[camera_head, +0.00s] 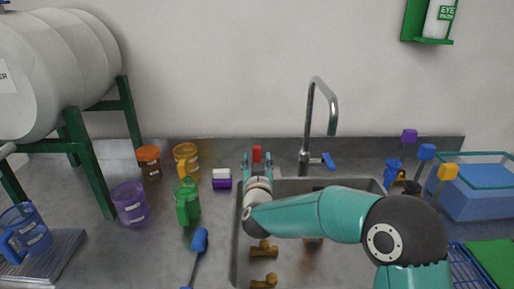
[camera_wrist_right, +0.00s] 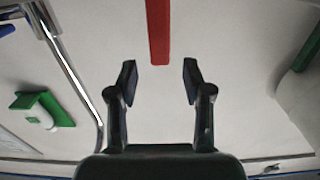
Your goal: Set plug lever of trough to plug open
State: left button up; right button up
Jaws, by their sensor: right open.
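The trough (camera_head: 240,250) is a steel sink sunk into the grey counter. A red lever (camera_head: 257,153), which looks like the plug lever, stands at its back edge by the wall. It shows as a red bar (camera_wrist_right: 158,30) at the top of the right wrist view. My right gripper (camera_head: 257,163) is open, its fingers on either side of the lever's line. In the wrist view its fingertips (camera_wrist_right: 159,80) sit apart, with the red bar centred between and beyond them, and no contact shows. The lever's base is hidden by the gripper. My left gripper is out of view.
A tall faucet (camera_head: 310,120) with a blue handle (camera_head: 328,160) stands right of the lever. Brass fittings (camera_head: 263,250) lie in the trough. A blue tub (camera_head: 480,200) is right.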

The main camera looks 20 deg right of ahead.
aim_at(257, 152)
jog(key=x, duration=0.5)
jog(key=shift+w+d+p, duration=0.1)
jog(key=shift+w+p, duration=0.2)
jog(key=shift+p, duration=0.1)
grip_shut()
